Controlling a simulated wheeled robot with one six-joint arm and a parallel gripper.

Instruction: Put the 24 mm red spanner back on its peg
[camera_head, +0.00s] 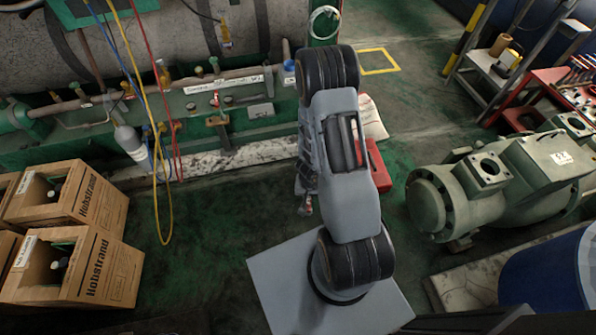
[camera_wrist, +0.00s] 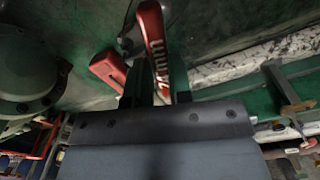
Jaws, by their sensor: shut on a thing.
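The red spanner (camera_wrist: 152,30) shows in the wrist view with white "mm" lettering on its handle; the number is not readable. My gripper (camera_wrist: 157,88) is shut on it, and the handle sticks out beyond the dark fingers. The spanner's lower part is hidden between the fingers and behind the gripper body. In the head view my arm covers most of the gripper, and I cannot make out the spanner surely there. I cannot pick out the peg in either view.
A red box (camera_head: 379,168) lies on the floor behind my arm. A green compressor (camera_head: 510,180) stands at right, with a red tool cart (camera_head: 570,76) behind it. Cardboard boxes (camera_head: 97,203) stand at left. Hoses (camera_head: 160,150) hang left of my arm. Green floor between is clear.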

